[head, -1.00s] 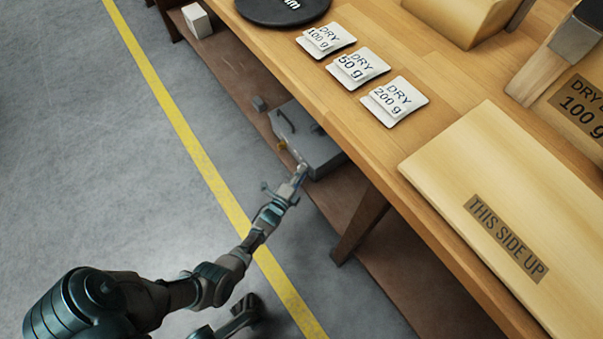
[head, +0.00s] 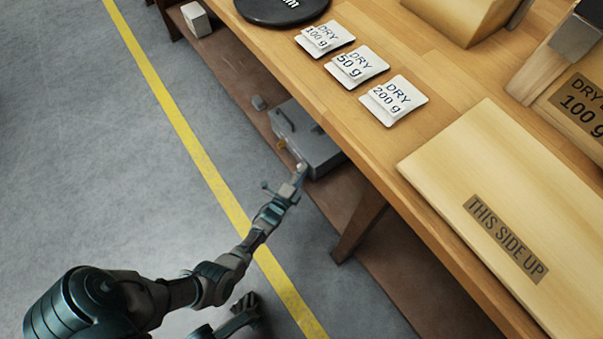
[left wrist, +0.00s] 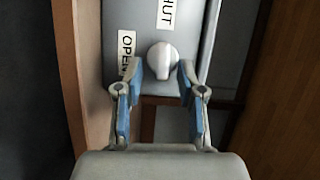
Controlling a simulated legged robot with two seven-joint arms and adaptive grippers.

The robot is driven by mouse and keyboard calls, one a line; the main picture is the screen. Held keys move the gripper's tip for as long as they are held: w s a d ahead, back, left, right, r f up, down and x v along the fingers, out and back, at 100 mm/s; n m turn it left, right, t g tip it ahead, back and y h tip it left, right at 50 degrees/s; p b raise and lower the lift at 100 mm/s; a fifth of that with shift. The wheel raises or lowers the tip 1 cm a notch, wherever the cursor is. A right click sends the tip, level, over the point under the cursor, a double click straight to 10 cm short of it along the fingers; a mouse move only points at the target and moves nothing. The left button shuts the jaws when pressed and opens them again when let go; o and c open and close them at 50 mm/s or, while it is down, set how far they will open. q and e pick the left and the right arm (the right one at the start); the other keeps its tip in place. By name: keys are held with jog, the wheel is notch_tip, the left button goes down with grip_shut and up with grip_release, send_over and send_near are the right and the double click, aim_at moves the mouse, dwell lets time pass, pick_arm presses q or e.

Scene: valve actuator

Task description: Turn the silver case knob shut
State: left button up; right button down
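The grey case (head: 312,150) stands on the low shelf under the workbench. In the left wrist view, its face (left wrist: 193,22) carries an OPEN label (left wrist: 127,50) at the left and a SHUT label (left wrist: 166,12) above. The pale silver knob (left wrist: 162,58) sits between and below them. Which label it points to is unclear. My left gripper (head: 299,170) is at the case's near end. In the left wrist view its blue-padded fingers (left wrist: 161,72) are apart, one on each side of the knob's lower part. Contact is not clear. My right gripper is not in view.
The workbench top (head: 395,150) overhangs the case and low shelf (head: 235,75). A wooden leg (head: 360,225) stands right of the case. The grey floor (head: 100,150) is open.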

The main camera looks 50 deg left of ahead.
pick_arm(q)
jog(key=v, duration=1.2)
